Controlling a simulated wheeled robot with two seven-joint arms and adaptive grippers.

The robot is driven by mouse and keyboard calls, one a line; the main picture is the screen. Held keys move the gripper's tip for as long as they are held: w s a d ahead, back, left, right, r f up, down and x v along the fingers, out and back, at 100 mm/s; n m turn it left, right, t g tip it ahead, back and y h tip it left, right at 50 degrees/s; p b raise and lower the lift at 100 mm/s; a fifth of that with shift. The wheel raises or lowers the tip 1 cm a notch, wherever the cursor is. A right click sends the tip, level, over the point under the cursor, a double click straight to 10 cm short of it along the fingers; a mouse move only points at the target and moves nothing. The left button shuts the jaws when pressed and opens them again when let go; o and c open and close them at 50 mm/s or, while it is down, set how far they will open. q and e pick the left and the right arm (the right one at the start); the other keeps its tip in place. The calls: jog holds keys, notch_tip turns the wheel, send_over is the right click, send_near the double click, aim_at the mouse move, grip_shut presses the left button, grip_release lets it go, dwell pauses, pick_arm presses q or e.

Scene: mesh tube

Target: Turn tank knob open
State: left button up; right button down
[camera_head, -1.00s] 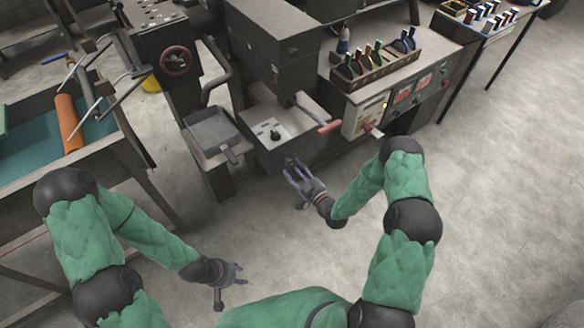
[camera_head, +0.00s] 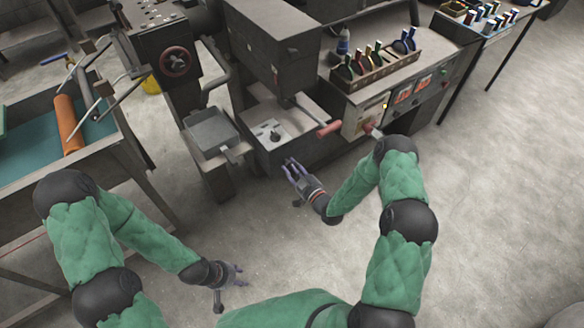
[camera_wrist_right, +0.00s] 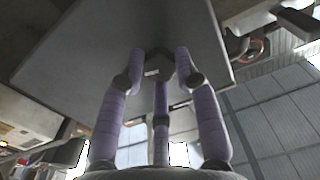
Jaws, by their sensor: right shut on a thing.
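The tank seems to be the grey metal box whose dark underside fills the upper middle of the right wrist view (camera_wrist_right: 110,55). A small dark knob (camera_wrist_right: 187,67) shows under it, between the purple fingertips. My right gripper (camera_wrist_right: 163,68) is shut on this knob, its three fingers around it. In the head view my right gripper (camera_head: 292,168) is at the front lower edge of the grey machine (camera_head: 300,148), and the knob is hidden there. My left gripper (camera_head: 237,273) is open and empty over the bare floor at the lower middle.
A lever with a red handle (camera_head: 328,129) sticks out above my right gripper. A red handwheel (camera_head: 175,62) is on the machine at the left. A grey tray (camera_head: 212,135) stands left of the machine. The floor (camera_head: 490,190) at the right is free.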

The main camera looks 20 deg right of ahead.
jog(key=shift+r+n+b, duration=0.15)
jog(key=shift+n+b, duration=0.5)
jog(key=shift+n, duration=0.45)
jog(key=shift+r+n, duration=0.1)
jog(key=shift+n, duration=0.2)
jog(key=shift+w, duration=0.1)
jog(key=c, duration=0.9)
grip_release()
jog(key=shift+a, duration=0.1)
jog(key=shift+s, duration=0.25)
jog(key=v, duration=1.1)
jog(key=shift+s+d, duration=0.2)
jog(key=shift+s, duration=0.1)
